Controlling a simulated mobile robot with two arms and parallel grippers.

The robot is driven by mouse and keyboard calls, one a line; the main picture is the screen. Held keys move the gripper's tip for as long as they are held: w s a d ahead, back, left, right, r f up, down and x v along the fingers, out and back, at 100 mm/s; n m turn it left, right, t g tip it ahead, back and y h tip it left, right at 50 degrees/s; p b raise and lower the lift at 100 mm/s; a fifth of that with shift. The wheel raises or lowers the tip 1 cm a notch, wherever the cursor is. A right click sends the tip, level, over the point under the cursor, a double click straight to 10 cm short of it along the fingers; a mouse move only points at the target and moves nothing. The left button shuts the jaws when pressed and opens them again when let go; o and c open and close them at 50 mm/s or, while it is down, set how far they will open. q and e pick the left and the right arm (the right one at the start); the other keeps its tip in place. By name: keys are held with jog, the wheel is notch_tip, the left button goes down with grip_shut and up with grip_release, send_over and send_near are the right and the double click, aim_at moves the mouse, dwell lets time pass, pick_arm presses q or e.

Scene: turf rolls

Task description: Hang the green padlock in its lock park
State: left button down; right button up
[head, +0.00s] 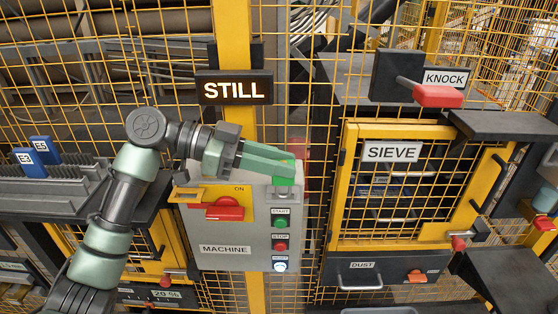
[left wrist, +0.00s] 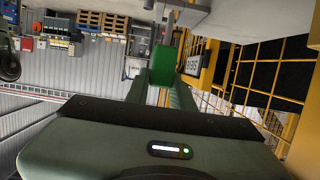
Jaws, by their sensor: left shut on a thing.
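My left gripper (head: 288,163) is shut on the green padlock (head: 285,176) at the upper right corner of the grey machine box (head: 226,236). The padlock also shows between the fingers in the left wrist view (left wrist: 163,66). A small grey metal part (head: 285,191) shows just below the padlock against the box; I cannot tell if it is the shackle or a bracket, or whether they touch. I cannot make out the lock park for certain. My right gripper is not in view.
The box carries a red switch (head: 224,208) on a yellow plate and several buttons. Yellow mesh fencing stands behind. The sieve door (head: 390,200) and a red-handled knock lever (head: 437,96) are to the right. Blue tags (head: 45,149) stand on the left shelf.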

aim_at(279, 178)
pick_arm(q)
jog(key=shift+f+b, duration=1.25)
jog(key=shift+f, duration=0.45)
jog(key=c, duration=1.1)
grip_release()
jog(key=b+v, duration=0.2)
jog(key=v, duration=0.5)
jog(key=shift+a+r, duration=0.15)
jog(key=shift+a, duration=0.25)
